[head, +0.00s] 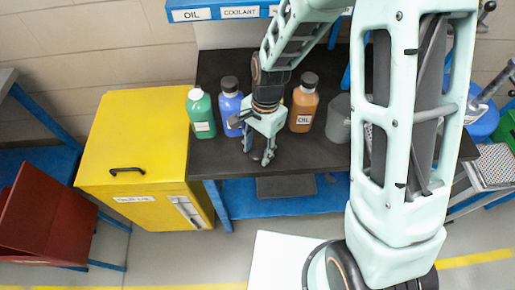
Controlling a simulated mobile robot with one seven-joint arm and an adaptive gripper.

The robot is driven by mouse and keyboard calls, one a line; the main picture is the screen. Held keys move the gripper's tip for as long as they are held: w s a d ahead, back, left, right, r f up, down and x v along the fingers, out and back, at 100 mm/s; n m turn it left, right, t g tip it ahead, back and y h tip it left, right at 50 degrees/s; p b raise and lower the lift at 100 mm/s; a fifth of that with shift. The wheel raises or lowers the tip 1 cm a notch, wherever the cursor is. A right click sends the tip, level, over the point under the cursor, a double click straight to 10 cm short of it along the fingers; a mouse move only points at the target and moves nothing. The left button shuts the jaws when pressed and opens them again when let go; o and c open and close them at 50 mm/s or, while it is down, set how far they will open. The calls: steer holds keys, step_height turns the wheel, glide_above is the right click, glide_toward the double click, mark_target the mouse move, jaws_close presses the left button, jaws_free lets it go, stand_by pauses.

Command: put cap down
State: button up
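My gripper (258,157) points down over the black bench top (300,160), in front of the gap between the blue and orange bottles. Its two fingers look spread, and no cap shows between them. A green bottle (201,116), a blue bottle (230,108) and an orange bottle labelled OIL (303,106) stand upright at the back. I cannot make out a loose cap. The gripper partly hides the bench behind it.
A grey container (339,120) stands right of the orange bottle, partly behind my arm. A yellow cabinet (135,150) adjoins the bench on the left. A blue shelf edge with OIL and COOLANT labels (222,12) is above. A red box (45,215) is lower left.

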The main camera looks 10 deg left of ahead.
steer(key=shift+o, duration=0.3)
steer(key=shift+r, duration=0.1)
steer(key=shift+r+p, duration=0.25)
steer(key=shift+p, duration=0.05)
step_height(320, 180, up, 12)
steer(key=w+d, duration=0.1)
steer(key=shift+w+f, duration=0.2)
steer(key=shift+w, duration=0.05)
